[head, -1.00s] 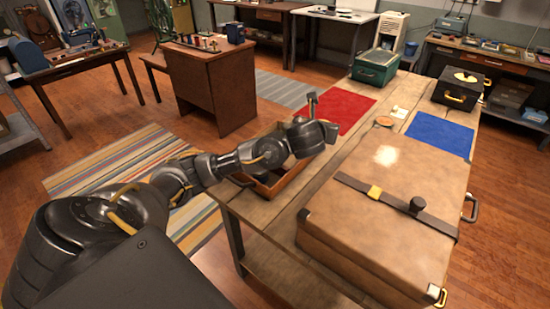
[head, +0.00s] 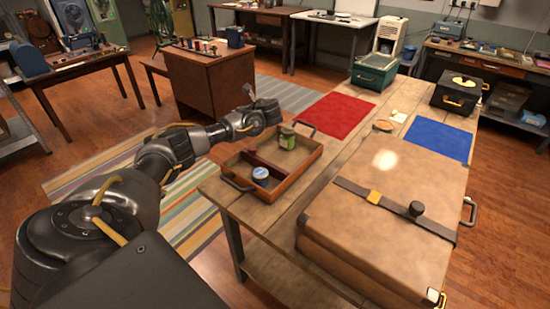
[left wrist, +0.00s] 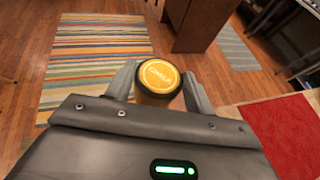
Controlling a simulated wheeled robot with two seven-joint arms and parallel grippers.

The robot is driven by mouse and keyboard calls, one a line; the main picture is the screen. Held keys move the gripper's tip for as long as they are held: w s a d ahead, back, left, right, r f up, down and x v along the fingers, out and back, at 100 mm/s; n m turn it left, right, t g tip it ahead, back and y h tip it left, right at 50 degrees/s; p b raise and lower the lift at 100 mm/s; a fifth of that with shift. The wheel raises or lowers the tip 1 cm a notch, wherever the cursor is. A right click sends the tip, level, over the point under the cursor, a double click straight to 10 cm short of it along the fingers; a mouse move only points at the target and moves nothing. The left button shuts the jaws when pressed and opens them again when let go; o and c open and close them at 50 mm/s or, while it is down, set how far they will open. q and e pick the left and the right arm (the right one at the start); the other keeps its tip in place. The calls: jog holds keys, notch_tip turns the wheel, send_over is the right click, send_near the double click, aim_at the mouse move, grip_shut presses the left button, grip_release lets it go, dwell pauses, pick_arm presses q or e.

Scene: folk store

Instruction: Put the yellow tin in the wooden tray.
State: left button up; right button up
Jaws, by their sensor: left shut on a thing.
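The yellow tin (left wrist: 159,78) shows its round labelled lid in the left wrist view. My left gripper (left wrist: 158,82) is shut on it, one finger on each side. In the head view, my left gripper (head: 262,106) is beyond the far left side of the wooden tray, and I cannot make out the tin there. The wooden tray (head: 299,174) sits on the table's near left end. It has a divider and a dark handle at each end. A blue-lidded tin (head: 261,176) is in the near compartment and a green jar (head: 287,138) in the far one. My right gripper is not in view.
A large tan case (head: 350,225) fills the table's right side. A red mat (head: 340,112), a blue mat (head: 440,138), a green box (head: 375,74) and a black box (head: 458,92) are farther back. Bare wood (head: 325,180) lies between tray and case.

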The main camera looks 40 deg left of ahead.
pick_arm(q)
jog(key=w+d+f+p, duration=0.1)
jog(key=d+f, duration=0.2)
jog(key=d, duration=0.1)
jog(key=w+d+f+p, duration=0.1)
jog(key=d+f, duration=0.1)
jog(key=d, duration=0.2)
jog(key=w+d+f, duration=0.1)
jog(key=d+f, duration=0.2)
jog(key=d, duration=0.1)
jog(key=shift+w+d+f+p, duration=0.1)
jog(key=shift+w+f+p, duration=0.05)
jog(key=shift+f+p, duration=0.2)
jog(key=shift+d+f, duration=0.25)
jog(key=f, duration=0.3)
jog(key=shift+w+d+f, duration=0.1)
jog(key=shift+d+f, duration=0.1)
jog(key=shift+f, duration=0.05)
jog(key=shift+f, duration=0.1)
jog(key=o, duration=0.7)
